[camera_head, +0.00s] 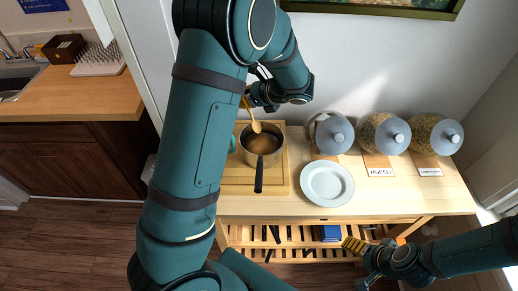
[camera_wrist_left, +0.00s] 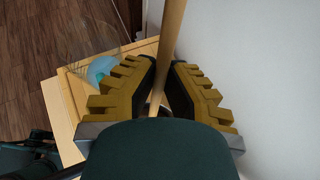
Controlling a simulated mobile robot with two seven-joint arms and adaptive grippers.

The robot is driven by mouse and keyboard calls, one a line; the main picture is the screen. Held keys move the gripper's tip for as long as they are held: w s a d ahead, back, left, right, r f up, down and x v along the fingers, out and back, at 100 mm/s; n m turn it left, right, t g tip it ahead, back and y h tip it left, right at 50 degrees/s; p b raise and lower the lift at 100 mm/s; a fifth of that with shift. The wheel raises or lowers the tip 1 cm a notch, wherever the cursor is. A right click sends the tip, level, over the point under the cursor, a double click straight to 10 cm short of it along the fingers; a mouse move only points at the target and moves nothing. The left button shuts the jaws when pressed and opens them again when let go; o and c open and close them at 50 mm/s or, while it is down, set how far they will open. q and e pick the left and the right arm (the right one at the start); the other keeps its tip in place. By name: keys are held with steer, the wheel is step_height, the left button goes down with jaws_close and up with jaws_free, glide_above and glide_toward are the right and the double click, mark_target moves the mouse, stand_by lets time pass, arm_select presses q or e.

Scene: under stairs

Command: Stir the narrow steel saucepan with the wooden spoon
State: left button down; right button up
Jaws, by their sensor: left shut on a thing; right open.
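The steel saucepan (camera_head: 273,158) stands on a wooden board (camera_head: 236,180), with its dark handle (camera_head: 259,180) pointing toward me and brown contents inside. My left gripper (camera_head: 246,100) is behind and above the pan, shut on the wooden spoon (camera_head: 256,126). In the left wrist view, the spoon's handle (camera_wrist_left: 172,28) runs between the yellow ridged fingers of the gripper (camera_wrist_left: 160,82). The spoon's bowl end shows over the far part of the pan; I cannot tell whether it touches the contents. My right gripper (camera_head: 356,246) is open and empty, low in front of the table.
A pale plate (camera_head: 327,184) lies right of the board. Several lidded glass jars (camera_head: 332,134) stand along the wall. A teal item (camera_head: 232,145), partly hidden by my left arm, is left of the pan. A blue box (camera_head: 330,233) is on the slatted shelf below.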

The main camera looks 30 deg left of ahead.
arm_select(q)
steer(key=shift+r, duration=2)
